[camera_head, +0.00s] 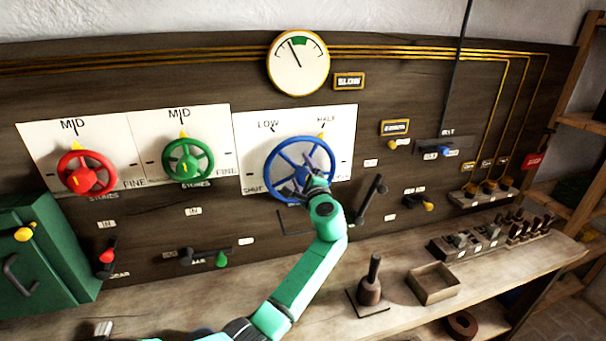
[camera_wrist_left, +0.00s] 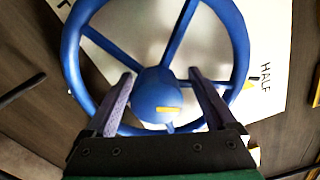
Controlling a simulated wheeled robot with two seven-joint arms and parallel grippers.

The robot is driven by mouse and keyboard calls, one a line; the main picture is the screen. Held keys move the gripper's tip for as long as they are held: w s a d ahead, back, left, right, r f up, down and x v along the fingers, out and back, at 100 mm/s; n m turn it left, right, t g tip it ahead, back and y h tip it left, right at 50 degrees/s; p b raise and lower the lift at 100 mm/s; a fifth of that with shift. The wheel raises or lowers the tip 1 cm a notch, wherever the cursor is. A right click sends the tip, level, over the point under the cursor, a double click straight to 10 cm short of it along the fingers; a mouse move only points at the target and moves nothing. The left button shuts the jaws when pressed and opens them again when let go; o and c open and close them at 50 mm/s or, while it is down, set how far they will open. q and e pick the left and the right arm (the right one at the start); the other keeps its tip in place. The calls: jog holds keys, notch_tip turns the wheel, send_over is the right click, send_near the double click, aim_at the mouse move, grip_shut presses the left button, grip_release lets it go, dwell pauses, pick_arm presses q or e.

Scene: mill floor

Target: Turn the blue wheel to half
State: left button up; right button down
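The blue wheel (camera_head: 278,151) stands on a white dial plate (camera_head: 251,124) marked SHUT, LOW and HALF. The yellow pointer (camera_head: 322,136) at its rim is at upper right, by the HALF label (camera_head: 327,119). In the left wrist view the wheel (camera_wrist_left: 73,45) fills the top, with the HALF label (camera_wrist_left: 265,77) at right beside the yellow pointer. My left gripper (camera_wrist_left: 163,82) is open, its fingers either side of the blue hub (camera_wrist_left: 160,92). Gaps show between fingers and hub; contact with the spokes cannot be told. My right gripper is not in view.
A red wheel (camera_head: 66,163) and a green wheel (camera_head: 171,152) are at left, pointers by MID. The gauge (camera_head: 298,76) is above, beside a SLOW sign (camera_head: 349,81). A dark lever (camera_head: 372,195) is close right of my left gripper. The bench holds an open box (camera_head: 433,295).

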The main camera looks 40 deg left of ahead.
pick_arm(q)
jog(key=shift+f, duration=0.15)
jog(key=shift+s+d+f, duration=0.1)
jog(key=shift+d, duration=0.1)
jog(key=b+v, duration=0.4)
jog(key=v, duration=1)
jog(key=shift+b, duration=0.4)
jog(key=shift+a, duration=0.1)
